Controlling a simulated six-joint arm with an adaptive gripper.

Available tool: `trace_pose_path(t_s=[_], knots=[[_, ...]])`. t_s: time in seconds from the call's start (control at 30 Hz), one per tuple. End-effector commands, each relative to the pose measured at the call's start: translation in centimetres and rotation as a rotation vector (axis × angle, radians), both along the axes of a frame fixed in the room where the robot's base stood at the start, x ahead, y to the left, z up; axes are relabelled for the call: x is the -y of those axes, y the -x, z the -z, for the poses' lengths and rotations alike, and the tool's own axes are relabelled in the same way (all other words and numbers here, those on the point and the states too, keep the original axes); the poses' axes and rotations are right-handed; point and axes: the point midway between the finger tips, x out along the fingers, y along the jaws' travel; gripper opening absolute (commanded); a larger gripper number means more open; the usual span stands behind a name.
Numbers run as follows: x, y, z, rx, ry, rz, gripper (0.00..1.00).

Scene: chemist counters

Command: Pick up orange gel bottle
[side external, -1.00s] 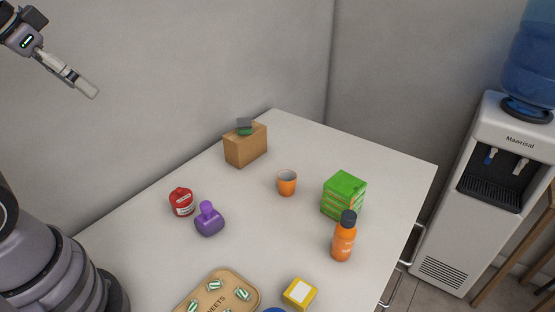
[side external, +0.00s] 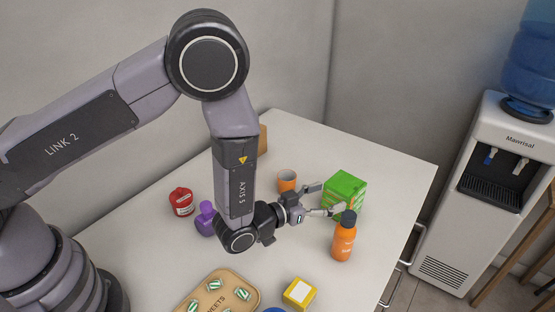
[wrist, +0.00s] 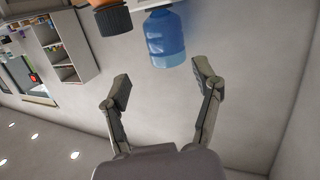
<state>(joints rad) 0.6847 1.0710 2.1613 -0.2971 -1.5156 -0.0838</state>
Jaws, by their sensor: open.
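The orange gel bottle (side external: 344,243) stands upright on the white table near its right edge, with a dark cap. My gripper (side external: 328,199) is open and empty, apart from the bottle, just behind and left of its cap in the side view. Its fingers reach rightward in front of the green box. In the wrist view, the bottle's dark cap and a bit of its orange body (wrist: 103,3) show upside down at the top edge. The open fingers (wrist: 162,85) stand wide apart there with nothing between them.
A green box (side external: 345,191) stands right behind my fingers. An orange cup (side external: 287,181), purple bottle (side external: 205,224), red jar (side external: 181,203), yellow box (side external: 300,293) and sweets tray (side external: 258,296) are on the table. My arm partly hides a cardboard box (side external: 263,139). A water dispenser (side external: 447,245) stands at right.

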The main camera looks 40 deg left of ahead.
Motion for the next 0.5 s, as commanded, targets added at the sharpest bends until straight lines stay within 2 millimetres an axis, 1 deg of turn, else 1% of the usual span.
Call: trace_pose_path(t_s=[0.03,0.1,0.23,0.33,0.5], knots=[[0.6,1.3,2.0,0.028,-0.006,0.02,0.64],[1.0,2.6,3.5,0.077,-0.003,0.04,0.64],[1.3,4.2,5.0,0.134,0.002,0.064,0.64],[1.6,4.1,5.3,0.154,0.006,0.07,0.64],[2.2,2.8,5.2,0.156,0.009,0.07,0.64]])
